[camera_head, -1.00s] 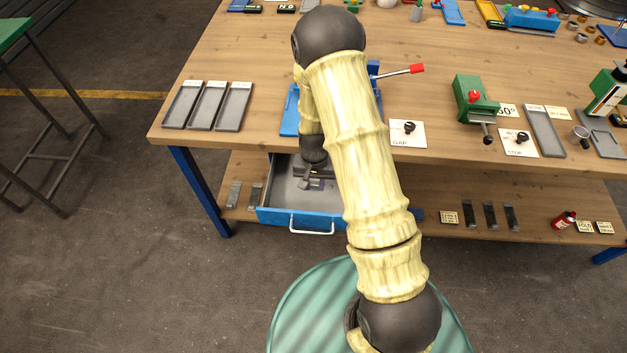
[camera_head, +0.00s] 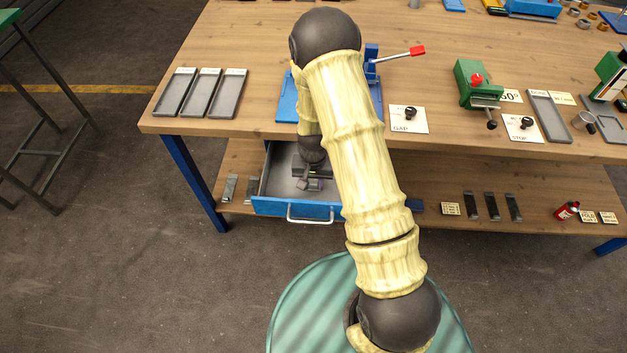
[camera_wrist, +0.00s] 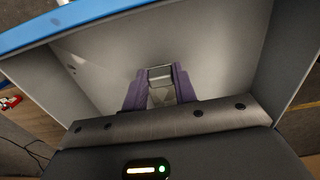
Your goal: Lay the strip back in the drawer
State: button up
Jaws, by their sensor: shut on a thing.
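The blue-fronted drawer (camera_head: 300,207) is pulled out below the bench top, and its grey inside is partly hidden behind my arm. My gripper (camera_head: 312,184) is inside the drawer's opening, pointing down. In the wrist view my gripper (camera_wrist: 160,80) has its two purple fingers shut on a small grey metallic piece, the strip (camera_wrist: 160,72). Only a short part of the strip shows between the fingertips. The pale drawer floor (camera_wrist: 215,50) lies beyond it. I cannot tell whether the strip touches the floor.
The drawer walls (camera_wrist: 285,50) stand close around my gripper. Grey strips (camera_head: 230,187) lie on the lower shelf left of the drawer, and more strips (camera_head: 492,206) lie to the right. Three shallow trays (camera_head: 201,94) and a blue press with a red-tipped lever (camera_head: 417,50) are on the bench.

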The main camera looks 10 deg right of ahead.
jog(key=shift+f+b, duration=0.35)
jog(key=shift+f, duration=0.45)
jog(key=o, duration=1.6)
jog(key=shift+r, duration=0.1)
jog(key=shift+r+p, duration=2.75)
jog(key=shift+r, duration=0.7)
